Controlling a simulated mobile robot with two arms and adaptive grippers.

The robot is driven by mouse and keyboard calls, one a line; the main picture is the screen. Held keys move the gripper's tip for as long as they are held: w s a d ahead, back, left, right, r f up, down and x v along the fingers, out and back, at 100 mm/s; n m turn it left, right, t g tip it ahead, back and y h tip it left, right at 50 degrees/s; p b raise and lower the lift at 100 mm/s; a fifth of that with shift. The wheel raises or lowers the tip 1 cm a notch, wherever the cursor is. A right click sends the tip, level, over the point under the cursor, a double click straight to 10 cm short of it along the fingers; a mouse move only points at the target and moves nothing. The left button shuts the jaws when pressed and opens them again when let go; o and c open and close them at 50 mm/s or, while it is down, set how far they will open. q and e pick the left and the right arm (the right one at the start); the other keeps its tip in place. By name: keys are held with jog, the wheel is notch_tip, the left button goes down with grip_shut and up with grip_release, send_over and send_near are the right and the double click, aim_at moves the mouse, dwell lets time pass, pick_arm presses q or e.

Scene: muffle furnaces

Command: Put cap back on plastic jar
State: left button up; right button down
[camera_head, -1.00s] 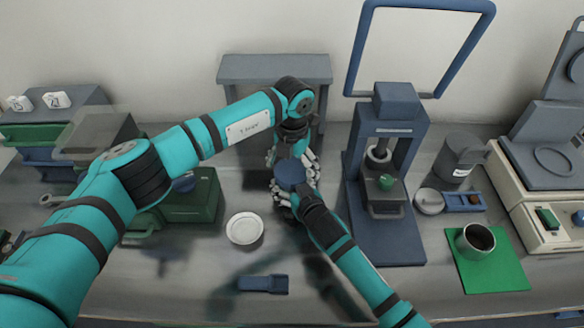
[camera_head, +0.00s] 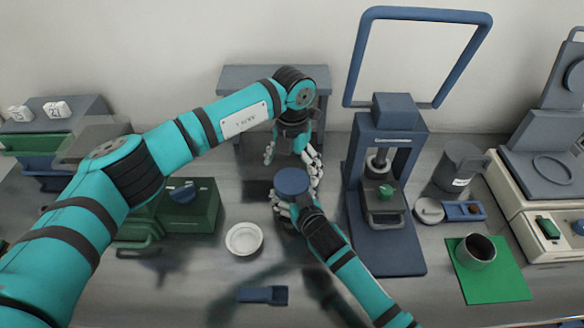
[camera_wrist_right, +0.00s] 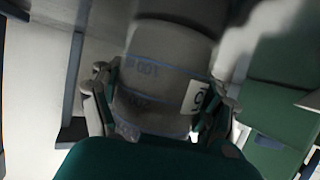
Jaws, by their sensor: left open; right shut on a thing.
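The round blue cap (camera_head: 292,181) sits over the top of the plastic jar in the head view, looking level; I cannot tell how firmly it is seated. The grey jar (camera_wrist_right: 150,75), with blue markings and a white label, shows in the right wrist view. My right gripper (camera_head: 296,203) is shut around the jar's sides, and its fingers also show in the wrist view (camera_wrist_right: 160,100). My left gripper (camera_head: 291,153) is open and empty, just behind the cap and apart from it. The cap hides most of the jar in the head view.
A white dish (camera_head: 244,239) and a blue flat object (camera_head: 263,295) lie in front. A green box (camera_head: 187,208) stands left. A blue press (camera_head: 385,240) stands close on the right, with a grey mug (camera_head: 460,170) and a cup (camera_head: 476,251) on a green mat (camera_head: 497,284) beyond.

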jog(key=shift+f, duration=0.1)
pick_arm(q)
notch_tip(320, 180, up, 12)
dwell(0.5)
pick_arm(e)
grip_release()
jog(key=v, duration=1.2)
jog(key=shift+d, duration=0.1)
